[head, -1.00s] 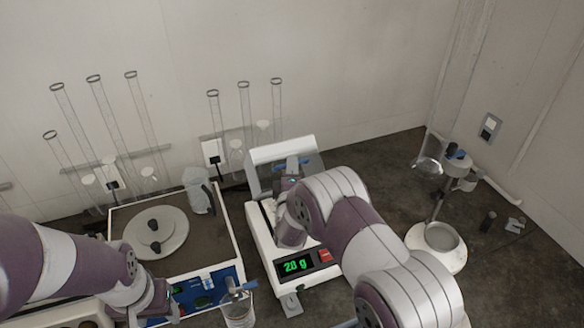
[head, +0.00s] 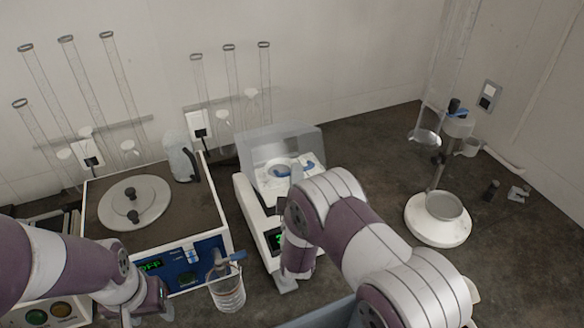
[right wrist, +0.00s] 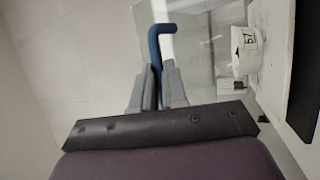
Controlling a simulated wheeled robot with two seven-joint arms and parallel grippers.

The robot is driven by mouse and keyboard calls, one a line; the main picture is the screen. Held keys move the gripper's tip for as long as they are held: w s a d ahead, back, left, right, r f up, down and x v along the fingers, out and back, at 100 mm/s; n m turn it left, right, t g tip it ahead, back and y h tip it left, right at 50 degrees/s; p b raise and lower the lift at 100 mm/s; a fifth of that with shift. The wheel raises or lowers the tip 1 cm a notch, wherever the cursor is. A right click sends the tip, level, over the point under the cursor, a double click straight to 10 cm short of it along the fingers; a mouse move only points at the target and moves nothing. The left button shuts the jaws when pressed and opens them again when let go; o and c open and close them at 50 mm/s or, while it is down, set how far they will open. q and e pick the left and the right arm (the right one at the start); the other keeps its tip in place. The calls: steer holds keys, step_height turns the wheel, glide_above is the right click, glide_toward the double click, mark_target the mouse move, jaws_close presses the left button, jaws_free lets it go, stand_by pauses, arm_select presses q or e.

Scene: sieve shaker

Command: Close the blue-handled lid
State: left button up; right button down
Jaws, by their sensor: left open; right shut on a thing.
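The balance (head: 245,205) stands mid-counter with a clear lid (head: 285,140) over its weighing area. The lid's blue handle (head: 308,168) shows beside my right gripper (head: 296,175), which is partly hidden by its own arm. In the right wrist view the blue handle (right wrist: 154,50) lies between the two grey fingers of my right gripper (right wrist: 158,80), shut on it. A white dish (head: 280,171) sits in the weighing area; it also shows at the right wrist view's right side (right wrist: 246,50). I cannot tell how far down the lid is. My left gripper (head: 150,308) is open, away at lower left.
A blue-fronted device (head: 205,262) with a round lid (head: 134,202) and a clear jug (head: 180,155) stands left. A beaker (head: 228,292) is in front of it. A stand with a white base (head: 437,228) is at right. The counter between balance and stand is clear.

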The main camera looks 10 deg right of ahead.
steer(key=shift+s+d+f+b, duration=0.1)
steer(key=shift+s+f+b, duration=0.3)
steer(key=shift+f, duration=0.3)
steer(key=shift+s+f+b, duration=0.3)
steer(key=shift+s+f, duration=0.05)
steer(key=shift+f, duration=0.35)
steer(key=c, duration=1.5)
jaws_free()
steer(key=shift+o, duration=0.2)
steer(key=shift+w, duration=0.25)
